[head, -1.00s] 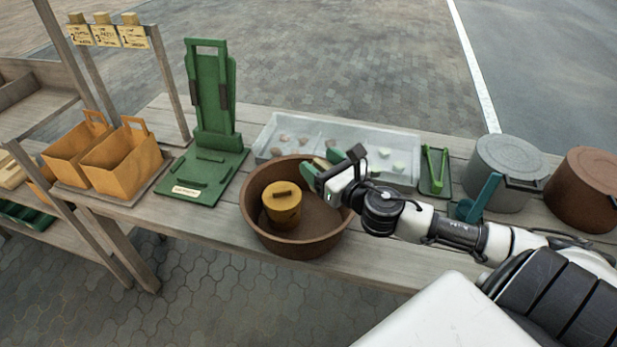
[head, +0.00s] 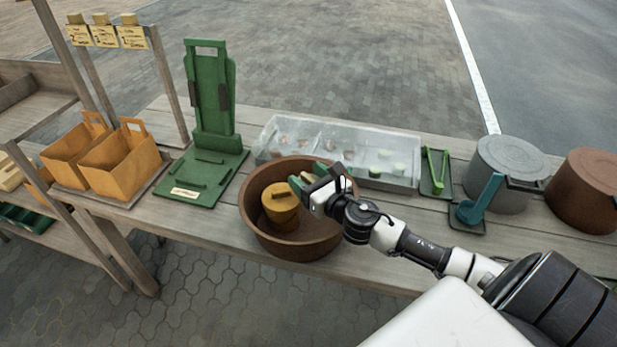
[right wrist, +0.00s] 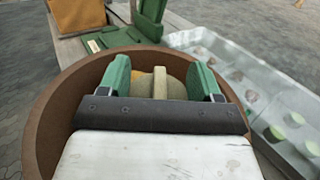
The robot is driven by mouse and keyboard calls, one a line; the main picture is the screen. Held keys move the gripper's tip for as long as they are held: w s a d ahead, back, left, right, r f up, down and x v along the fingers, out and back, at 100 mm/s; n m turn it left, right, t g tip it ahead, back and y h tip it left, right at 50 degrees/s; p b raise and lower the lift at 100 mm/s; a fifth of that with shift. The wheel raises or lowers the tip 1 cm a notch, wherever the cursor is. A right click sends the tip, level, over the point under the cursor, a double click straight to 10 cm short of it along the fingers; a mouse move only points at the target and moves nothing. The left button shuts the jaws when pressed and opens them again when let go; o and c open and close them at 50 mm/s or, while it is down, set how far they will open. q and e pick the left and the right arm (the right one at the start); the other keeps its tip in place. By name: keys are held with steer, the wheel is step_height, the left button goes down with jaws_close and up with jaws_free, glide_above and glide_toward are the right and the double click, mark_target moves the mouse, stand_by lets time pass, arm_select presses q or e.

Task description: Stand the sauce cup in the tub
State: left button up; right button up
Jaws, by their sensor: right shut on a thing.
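The sauce cup (head: 279,208) appears to be the ochre vessel with a flat lid and bar handle, inside the brown round tub (head: 297,246), left of its middle. It looks about upright; whether its base rests on the tub floor is hard to tell. My right gripper (head: 304,183) reaches over the tub from the right, its green fingers at the cup's upper right side. In the right wrist view the cup's top (right wrist: 160,84) shows between the two fingers, and the gripper is shut on it. The gripper body hides the cup's lower part there. My left gripper is out of view.
A clear compartmented tray (head: 395,178) stands right behind the tub. A green stand (head: 212,165) is to the left, with ochre boxes (head: 122,168) beyond. Green tongs (head: 436,170), a blue ladle (head: 480,200), a grey pot (head: 508,175) and a brown pot (head: 585,195) are at the right.

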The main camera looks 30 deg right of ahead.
steer(key=shift+f+b, duration=0.4)
steer(key=shift+f, duration=0.2)
steer(key=o, duration=0.9)
steer(key=shift+o, duration=0.2)
steer(key=shift+r, duration=0.25)
steer(key=shift+r+p, duration=0.5)
steer(key=shift+p, duration=0.15)
steer(key=s+b, duration=0.1)
steer(key=s, duration=0.6)
steer(key=s+d+b, duration=0.1)
steer(key=s, duration=0.2)
steer(key=shift+s+f+b, duration=0.2)
steer(key=shift+s+b, duration=0.1)
steer(key=shift+s, duration=0.1)
steer(key=shift+s+r, duration=0.1)
steer(key=shift+s, duration=0.5)
